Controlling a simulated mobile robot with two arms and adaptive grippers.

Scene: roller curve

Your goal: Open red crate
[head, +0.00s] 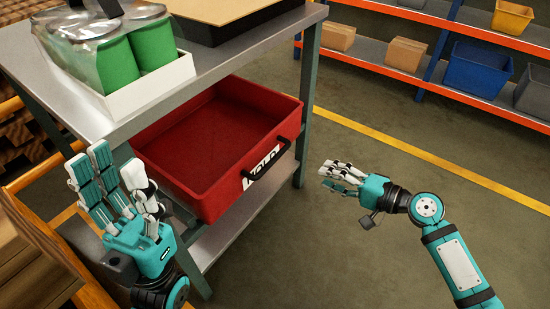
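The red crate (213,203) sits under the top of a metal workbench and sticks out at the front like a drawer. Its inside is visible and looks empty; its back part is hidden under the bench top. A white label (248,180) with dark lettering and a black handle (268,161) are on its front. My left gripper (108,168) is left of the crate, its fingers extended and spread, holding nothing. My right gripper (338,178) is right of the handle, apart from it, with its fingers extended and nothing in them.
On the bench top (205,68), green cans (153,42) stand in a white tray (150,86) beside a dark box. A wooden-edged cart (60,250) is at lower left. A shelf rack (405,80) with bins stands at the back right. The floor between is clear.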

